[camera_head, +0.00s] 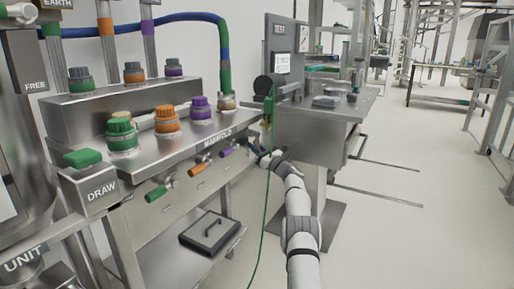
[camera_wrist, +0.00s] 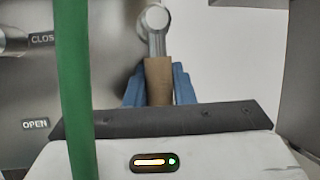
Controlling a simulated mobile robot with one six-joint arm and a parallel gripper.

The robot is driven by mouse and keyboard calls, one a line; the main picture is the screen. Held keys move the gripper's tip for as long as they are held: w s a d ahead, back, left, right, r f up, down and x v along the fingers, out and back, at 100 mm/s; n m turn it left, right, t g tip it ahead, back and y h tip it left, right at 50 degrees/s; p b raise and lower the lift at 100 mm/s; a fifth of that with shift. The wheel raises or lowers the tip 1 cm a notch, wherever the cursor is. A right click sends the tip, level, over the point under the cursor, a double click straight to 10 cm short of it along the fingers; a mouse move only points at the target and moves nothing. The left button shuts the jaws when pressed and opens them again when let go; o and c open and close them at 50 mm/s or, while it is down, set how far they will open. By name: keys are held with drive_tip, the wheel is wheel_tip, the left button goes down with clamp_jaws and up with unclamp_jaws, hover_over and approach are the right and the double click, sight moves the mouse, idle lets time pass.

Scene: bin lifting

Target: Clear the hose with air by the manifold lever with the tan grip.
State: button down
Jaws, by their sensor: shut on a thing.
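In the wrist view the lever with the tan grip (camera_wrist: 158,78) points from its round metal hub (camera_wrist: 154,19) down the picture towards my gripper. The two blue fingers of my gripper (camera_wrist: 158,90) stand on either side of the tan grip and are shut on it. In the head view my gripper (camera_head: 267,158) is at the right end of the manifold (camera_head: 217,139) front. The tan grip is hard to make out there. The labels CLOS, cut off (camera_wrist: 40,39), and OPEN (camera_wrist: 35,124) are on the panel left of the lever.
Levers with green (camera_head: 156,193), orange (camera_head: 195,170) and purple (camera_head: 226,151) grips sit left of my gripper. A thin green hose (camera_head: 266,215) hangs beside my arm and crosses the wrist view (camera_wrist: 75,90) at left. A steel bench (camera_head: 310,146) stands close behind.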

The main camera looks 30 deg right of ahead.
drive_tip(key=shift+s+d, duration=0.15)
drive_tip(key=shift+d, duration=0.2)
drive_tip(key=c, duration=1.5)
unclamp_jaws()
drive_tip(key=shift+r, duration=0.1)
drive_tip(key=shift+o, duration=1.3)
drive_tip(key=shift+a, duration=0.15)
drive_tip(key=p+v, duration=0.1)
drive_tip(key=v, duration=0.6)
drive_tip(key=shift+s+f+p, duration=0.25)
drive_tip(key=shift+s+p, duration=0.05)
drive_tip(key=shift+s, duration=0.05)
